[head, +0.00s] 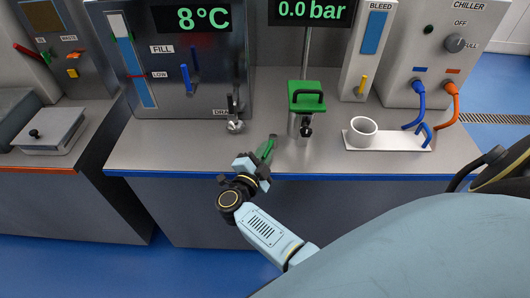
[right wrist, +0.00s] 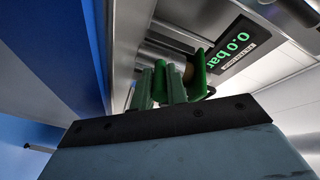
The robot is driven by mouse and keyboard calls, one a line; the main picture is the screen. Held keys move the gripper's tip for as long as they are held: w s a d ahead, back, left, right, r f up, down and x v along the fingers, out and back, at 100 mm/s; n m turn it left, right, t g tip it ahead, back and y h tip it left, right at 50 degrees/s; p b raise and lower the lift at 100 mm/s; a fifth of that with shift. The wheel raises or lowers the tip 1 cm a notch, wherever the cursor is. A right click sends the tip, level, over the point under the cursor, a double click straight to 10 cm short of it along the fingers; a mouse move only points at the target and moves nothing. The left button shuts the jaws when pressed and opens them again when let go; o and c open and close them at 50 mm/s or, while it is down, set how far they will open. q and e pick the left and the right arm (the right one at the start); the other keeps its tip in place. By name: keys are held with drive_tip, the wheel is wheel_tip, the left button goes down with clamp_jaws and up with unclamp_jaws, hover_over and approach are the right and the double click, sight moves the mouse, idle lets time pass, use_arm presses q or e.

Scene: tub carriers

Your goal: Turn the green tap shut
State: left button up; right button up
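A green block with a black handle (head: 307,97) tops a steel fitting with a black knob at its front, on the middle of the bench below the 0.0 bar display. I take this to be the green tap. My right gripper (head: 265,152) is in front of it, to its left and apart from it, over the bench's front part. Green pieces stand at its tip; in the right wrist view, upright green pieces (right wrist: 170,85) rise past the dark bar of the gripper. I cannot tell finger from tap there, or whether it is open. My left gripper is not in view.
A tank with a drain tap (head: 235,122) stands behind my gripper, to its left. A white cup (head: 361,131) sits on a pale plate at the right. The chiller (head: 440,60) has blue and orange hoses. The bench front (head: 190,174) has a blue edge.

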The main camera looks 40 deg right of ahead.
drive_tip(key=shift+o, duration=0.6)
